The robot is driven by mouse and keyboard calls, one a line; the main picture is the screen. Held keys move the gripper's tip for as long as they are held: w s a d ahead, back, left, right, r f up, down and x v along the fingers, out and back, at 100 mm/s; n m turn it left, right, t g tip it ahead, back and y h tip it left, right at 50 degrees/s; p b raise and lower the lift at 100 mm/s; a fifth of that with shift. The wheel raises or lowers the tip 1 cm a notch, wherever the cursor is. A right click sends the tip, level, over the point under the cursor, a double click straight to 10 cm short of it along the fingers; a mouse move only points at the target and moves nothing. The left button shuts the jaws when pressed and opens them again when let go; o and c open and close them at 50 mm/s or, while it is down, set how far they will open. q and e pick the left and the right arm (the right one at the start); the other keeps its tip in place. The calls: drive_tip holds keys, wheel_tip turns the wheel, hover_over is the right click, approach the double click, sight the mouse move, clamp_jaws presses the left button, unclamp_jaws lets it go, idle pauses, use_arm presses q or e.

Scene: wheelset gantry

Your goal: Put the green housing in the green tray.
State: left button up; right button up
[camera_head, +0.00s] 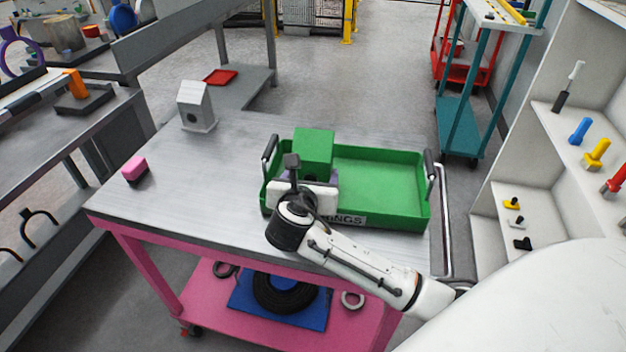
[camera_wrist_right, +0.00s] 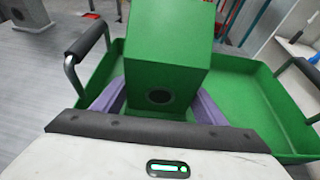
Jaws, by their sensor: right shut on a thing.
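The green housing (camera_head: 313,147) is a block with a sloped top and a round dark hole low on its near face. It is in the left part of the green tray (camera_head: 385,184). In the right wrist view the housing (camera_wrist_right: 165,62) stands between the purple fingers of my right gripper (camera_wrist_right: 158,98), which is shut on it. The tray (camera_wrist_right: 262,104) shows around and behind it there. I cannot tell whether the housing's base touches the tray floor. My left gripper is not in view.
The tray, with dark-gripped handles, stands on a metal-topped pink cart (camera_head: 230,155). A grey housing (camera_head: 196,106) and a pink block (camera_head: 134,168) stand on the cart to the left. A white shelf (camera_head: 545,160) is at the right. The tray's right part is empty.

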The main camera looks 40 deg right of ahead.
drive_tip(key=shift+f, duration=0.8)
drive_tip(key=o, duration=1.2)
drive_tip(key=shift+f, duration=0.2)
drive_tip(key=shift+r, duration=0.15)
drive_tip(key=shift+s+a+r, duration=0.1)
drive_tip(key=shift+s+a, duration=0.05)
drive_tip(key=shift+a, duration=0.1)
drive_tip(key=v, duration=1.1)
drive_tip(key=shift+s+a+r, duration=0.1)
drive_tip(key=shift+s, duration=0.1)
